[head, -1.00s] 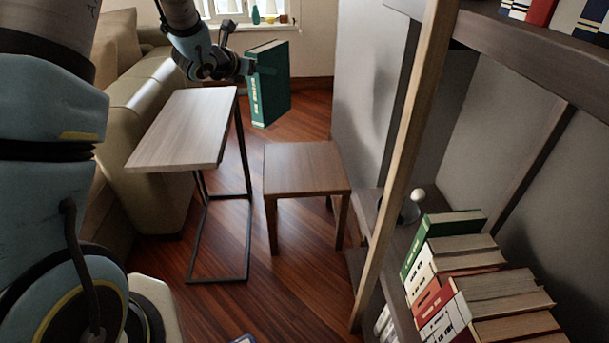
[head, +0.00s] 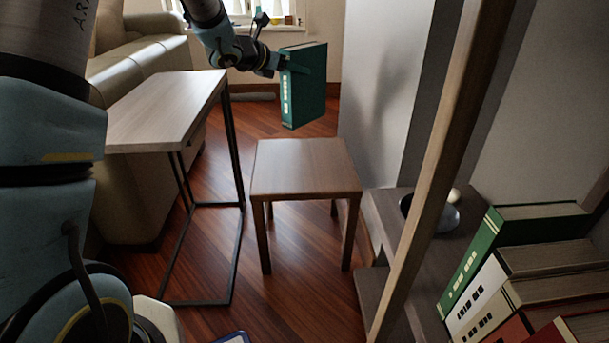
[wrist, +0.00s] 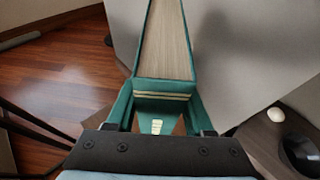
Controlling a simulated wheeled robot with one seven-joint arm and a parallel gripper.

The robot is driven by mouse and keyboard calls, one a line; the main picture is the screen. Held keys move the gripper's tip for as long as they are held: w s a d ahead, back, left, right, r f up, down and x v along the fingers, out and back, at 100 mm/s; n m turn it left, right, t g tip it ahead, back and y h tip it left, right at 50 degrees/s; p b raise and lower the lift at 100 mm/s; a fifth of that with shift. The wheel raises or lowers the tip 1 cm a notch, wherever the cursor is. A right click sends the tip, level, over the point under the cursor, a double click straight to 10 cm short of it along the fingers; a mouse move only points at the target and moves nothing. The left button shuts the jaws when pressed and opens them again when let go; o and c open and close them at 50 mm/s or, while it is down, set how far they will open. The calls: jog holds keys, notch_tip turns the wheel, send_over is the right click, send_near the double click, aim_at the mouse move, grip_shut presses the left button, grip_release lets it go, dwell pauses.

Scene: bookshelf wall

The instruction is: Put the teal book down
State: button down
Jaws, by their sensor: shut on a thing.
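The teal book (head: 306,88) hangs upright in the air in the head view, with pale lettering on its spine. My gripper (head: 281,68) is shut on it at the spine side. In the wrist view the teal book (wrist: 165,45) stretches away from my gripper (wrist: 160,118), its page edges facing the camera, with a finger on each side of the spine. In the head view the book shows above and behind the small brown stool (head: 305,165) and does not touch it. Its far cover is hidden.
A pale side table (head: 170,112) with a black metal frame stands left of the stool, beside a beige sofa (head: 135,45). At right, a shelf post (head: 440,160) rises before leaning books (head: 510,260) and a dark bowl (head: 432,215). The stool top is bare.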

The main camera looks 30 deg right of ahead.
jog(key=b, duration=0.5)
send_over(294, 124)
jog(key=w+d, duration=0.2)
jog(key=w, duration=0.1)
notch_tip(294, 124, down, 6)
jog(key=shift+w+f, duration=0.1)
jog(key=shift+f, duration=0.15)
jog(key=shift+f+b, duration=1.7)
jog(key=shift+f, duration=3.35)
jog(key=shift+c, duration=1.4)
grip_release()
jog(key=shift+a+r, duration=0.25)
jog(key=shift+a, duration=0.1)
jog(key=p+v, duration=0.2)
jog(key=v, duration=0.9)
jog(key=shift+s, duration=0.2)
jog(key=shift+a, duration=0.15)
